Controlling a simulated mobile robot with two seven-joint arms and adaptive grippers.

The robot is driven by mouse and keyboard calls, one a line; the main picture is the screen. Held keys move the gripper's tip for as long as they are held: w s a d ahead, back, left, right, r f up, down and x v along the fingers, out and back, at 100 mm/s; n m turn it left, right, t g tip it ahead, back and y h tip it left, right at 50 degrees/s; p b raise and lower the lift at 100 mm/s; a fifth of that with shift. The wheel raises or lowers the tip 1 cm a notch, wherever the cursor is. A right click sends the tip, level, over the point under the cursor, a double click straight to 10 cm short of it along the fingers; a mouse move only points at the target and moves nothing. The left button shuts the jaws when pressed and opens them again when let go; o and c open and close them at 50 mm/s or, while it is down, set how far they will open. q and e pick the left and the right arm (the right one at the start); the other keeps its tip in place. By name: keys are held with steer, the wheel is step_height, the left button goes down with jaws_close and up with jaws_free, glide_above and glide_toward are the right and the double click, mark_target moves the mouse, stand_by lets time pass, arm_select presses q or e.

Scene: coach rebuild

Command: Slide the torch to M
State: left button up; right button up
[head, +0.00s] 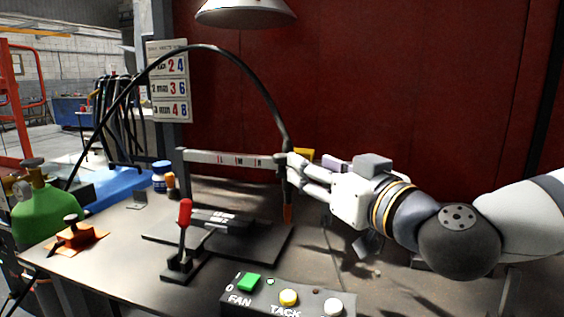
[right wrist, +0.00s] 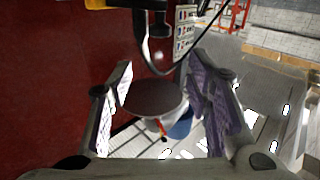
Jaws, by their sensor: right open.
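The torch (head: 288,184) is dark and upright with an orange tip (head: 288,213). It stands at the right end of a pale horizontal rail (head: 200,157). The rail carries small red and dark marks; the middle one looks like M (head: 239,161), and the torch is right of all of them. My right gripper (head: 289,168) is at the torch's upper part, coming from the right. In the right wrist view its two purple-padded fingers (right wrist: 165,105) are open, with a dark rounded part between them; I cannot tell whether they touch it. My left gripper is out of view.
A black hose (head: 228,54) arches left from the torch. Below the rail are a dark plate (head: 262,243) and a red-handled lever (head: 184,215). A button panel (head: 262,299) is at the front. A sign (head: 169,80) hangs behind; a green cylinder (head: 45,215) stands left.

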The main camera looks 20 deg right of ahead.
mark_target(286, 157)
steer(key=w, duration=0.2)
steer(key=w+a+f, duration=0.1)
steer(key=w, duration=0.2)
steer(key=w+b, duration=0.1)
steer(key=w, duration=0.2)
steer(key=shift+w+a+f, duration=0.2)
steer(key=shift+a, duration=0.05)
steer(key=shift+w+a+r, duration=0.15)
steer(key=shift+w+r, duration=0.05)
steer(key=shift+w, duration=0.4)
jaws_close()
